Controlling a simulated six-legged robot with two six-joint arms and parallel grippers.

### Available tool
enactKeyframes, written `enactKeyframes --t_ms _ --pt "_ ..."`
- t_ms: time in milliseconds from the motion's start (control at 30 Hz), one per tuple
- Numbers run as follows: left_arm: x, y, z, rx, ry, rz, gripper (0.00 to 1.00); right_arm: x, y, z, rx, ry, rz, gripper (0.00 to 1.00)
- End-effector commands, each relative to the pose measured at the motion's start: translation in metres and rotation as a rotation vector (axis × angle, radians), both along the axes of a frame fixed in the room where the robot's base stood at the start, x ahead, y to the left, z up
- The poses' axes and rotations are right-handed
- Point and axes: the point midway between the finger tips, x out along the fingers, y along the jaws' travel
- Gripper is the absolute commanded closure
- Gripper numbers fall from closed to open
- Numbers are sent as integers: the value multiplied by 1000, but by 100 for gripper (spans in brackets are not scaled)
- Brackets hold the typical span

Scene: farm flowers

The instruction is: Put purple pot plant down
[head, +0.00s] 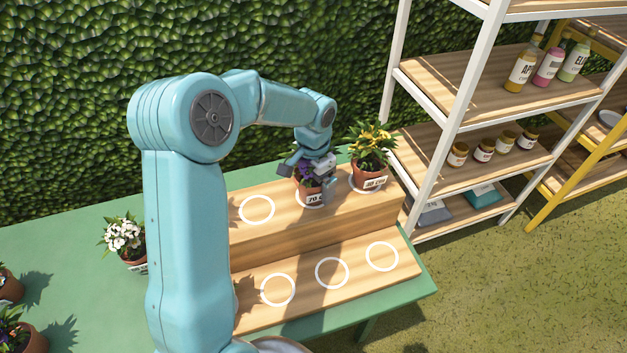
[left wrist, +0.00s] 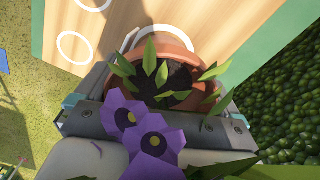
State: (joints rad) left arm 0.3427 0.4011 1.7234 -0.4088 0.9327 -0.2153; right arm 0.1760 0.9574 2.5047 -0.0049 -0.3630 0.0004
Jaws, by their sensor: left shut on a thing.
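The purple pot plant (head: 311,188) is a terracotta pot with purple flowers and a white label. It is at a white ring on the upper step of the wooden stand (head: 285,212), left of a yellow-flowered pot plant (head: 371,155). My left gripper (head: 312,172) is shut on the purple plant's pot from above. In the left wrist view, the pot (left wrist: 172,50) sits between the jaws, with purple flowers (left wrist: 140,130) in front and part of a white ring behind it. I cannot tell whether the pot's base touches the step. My right gripper is not in view.
Empty white rings show on the upper step's left (head: 257,209) and along the lower step (head: 331,273). A white-flowered pot (head: 124,238) and other pots stand on the green table (head: 75,262). A white shelf (head: 455,120) with bottles and jars stands at right, the hedge behind.

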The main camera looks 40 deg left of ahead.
Motion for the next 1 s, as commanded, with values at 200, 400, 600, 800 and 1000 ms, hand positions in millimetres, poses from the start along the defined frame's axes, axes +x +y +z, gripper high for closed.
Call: enactKeyframes --t_ms 200,400,600,800,1000 --pt "0 0 -2 0 1 0 0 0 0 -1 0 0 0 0" --pt "1 0 9 2 -3 0 0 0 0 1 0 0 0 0" --pt "1 0 52 2 -6 0 0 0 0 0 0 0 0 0" --pt "0 0 96 1 -4 -1 0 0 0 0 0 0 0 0" --pt "0 0 119 0 -1 0 0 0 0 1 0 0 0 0"
